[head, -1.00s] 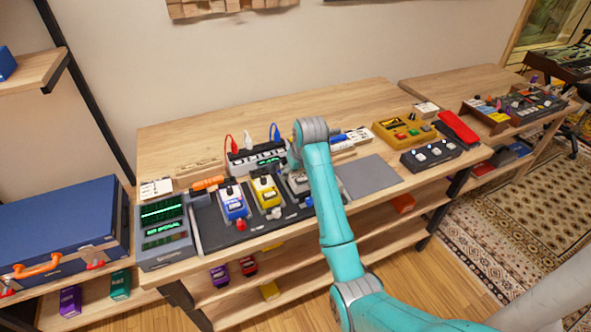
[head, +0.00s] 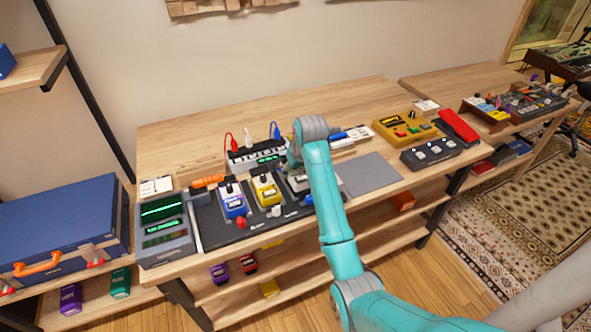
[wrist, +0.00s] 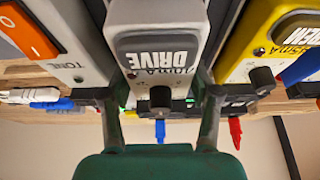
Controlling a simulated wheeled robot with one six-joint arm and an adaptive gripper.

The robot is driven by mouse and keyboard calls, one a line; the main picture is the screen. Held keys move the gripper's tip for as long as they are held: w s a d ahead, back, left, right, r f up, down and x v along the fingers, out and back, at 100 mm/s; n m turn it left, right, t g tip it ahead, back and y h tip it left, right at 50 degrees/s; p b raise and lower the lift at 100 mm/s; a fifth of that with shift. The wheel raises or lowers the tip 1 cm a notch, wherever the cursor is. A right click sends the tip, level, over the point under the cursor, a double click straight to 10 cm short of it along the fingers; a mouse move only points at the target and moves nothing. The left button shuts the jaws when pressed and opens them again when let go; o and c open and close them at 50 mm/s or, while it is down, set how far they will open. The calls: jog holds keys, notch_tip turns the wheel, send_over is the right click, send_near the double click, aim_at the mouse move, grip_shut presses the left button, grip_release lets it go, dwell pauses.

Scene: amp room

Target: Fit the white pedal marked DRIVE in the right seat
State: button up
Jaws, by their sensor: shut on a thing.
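The white DRIVE pedal (wrist: 150,15), with a dark grey label plate and a black knob, stands between my fingers in the wrist view. My gripper (wrist: 161,100) is shut on its sides. In the head view the pedal (head: 298,184) is mostly hidden by my arm, at the right part of the dark pedal board (head: 215,238). The blue pedal (head: 233,202) and the yellow pedal (head: 266,190) stand on the board to its left. Whether the pedal is fully down in the right seat is hidden.
A white device marked TONE with an orange switch (wrist: 28,35) is close beside the pedal in the wrist view. A power strip with plugs (head: 243,158) lies behind the board. A grey mat (head: 370,174) to the right is bare. A meter (head: 163,228) stands left.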

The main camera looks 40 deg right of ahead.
jog(key=shift+f, duration=0.75)
dwell(1.6)
jog(key=o, duration=1.6)
jog(key=shift+o, duration=0.7)
jog(key=shift+f, duration=0.1)
jog(key=shift+r, duration=3.55)
jog(key=shift+s, duration=0.1)
